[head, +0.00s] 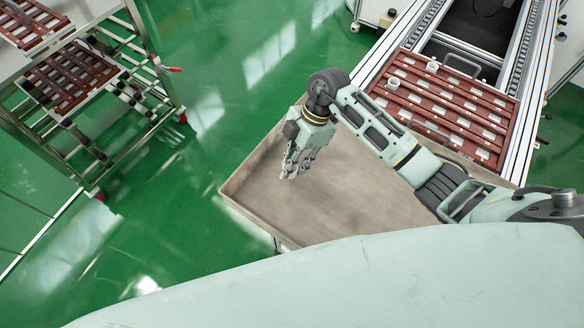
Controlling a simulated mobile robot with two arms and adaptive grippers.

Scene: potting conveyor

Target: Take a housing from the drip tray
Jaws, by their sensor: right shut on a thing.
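A shallow brown-grey tray (350,205) with a raised rim, which looks like the drip tray, lies in the middle in front of my body. My right gripper (296,172) is over its left part, pointing down. It is shut on a small pale housing (291,174), mostly hidden by the fingers. I cannot tell whether the housing still touches the tray. No other housing shows on the bare part of the tray. My left gripper is not in view.
A red-brown slotted rack (448,105) with two white cylindrical pieces (432,67) sits on the conveyor (520,110) at the right. A metal trolley (130,100) with more red-brown racks (72,76) stands at the left. Green floor between is clear.

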